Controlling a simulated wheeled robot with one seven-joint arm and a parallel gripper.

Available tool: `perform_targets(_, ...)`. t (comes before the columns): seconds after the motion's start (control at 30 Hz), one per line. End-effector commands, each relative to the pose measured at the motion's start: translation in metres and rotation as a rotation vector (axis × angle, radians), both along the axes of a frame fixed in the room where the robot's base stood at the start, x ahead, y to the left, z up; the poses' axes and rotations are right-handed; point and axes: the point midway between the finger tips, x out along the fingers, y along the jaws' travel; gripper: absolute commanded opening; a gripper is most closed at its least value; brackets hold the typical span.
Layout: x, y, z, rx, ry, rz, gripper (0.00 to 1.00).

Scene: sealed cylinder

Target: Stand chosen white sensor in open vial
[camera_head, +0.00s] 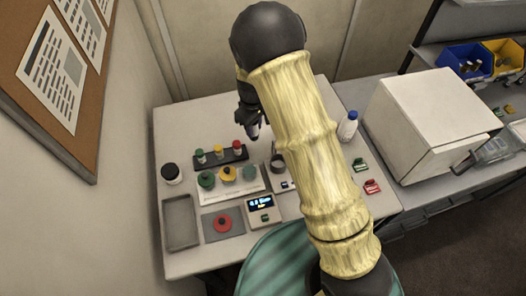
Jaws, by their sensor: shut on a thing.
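My gripper (251,118) is high over the back of the table, partly hidden behind my own arm. It is shut on a small slim thing (254,131) that points downward; I cannot tell whether it is the white sensor. A black rack (208,163) below and to the left bears small vials with green (200,155), yellow (219,152) and red (236,147) tops. I cannot make out which vial is open. The held thing is apart from the rack.
A white board (212,197) bears green and yellow round pieces in front of the rack. A small display (261,206), grey tray (181,226), red round piece (223,224), metal cup (277,162) and black-lidded jar (171,173) stand around. A white bottle (347,128) and white box (415,118) are right.

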Motion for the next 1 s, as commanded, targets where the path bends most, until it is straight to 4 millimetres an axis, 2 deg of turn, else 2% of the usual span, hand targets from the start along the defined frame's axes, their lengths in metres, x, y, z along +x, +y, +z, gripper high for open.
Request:
perform_targets(0.17,0.0,0.0,-0.006,-0.001,0.002,-0.002,0.02)
perform_targets(0.5,0.0,0.0,-0.054,0.0,0.001,-0.003,0.02)
perform_targets(0.87,0.001,-0.002,-0.059,0.0,0.0,-0.006,0.02)
perform_targets(1.0,0.001,-0.003,-0.069,-0.001,0.002,-0.008,0.02)
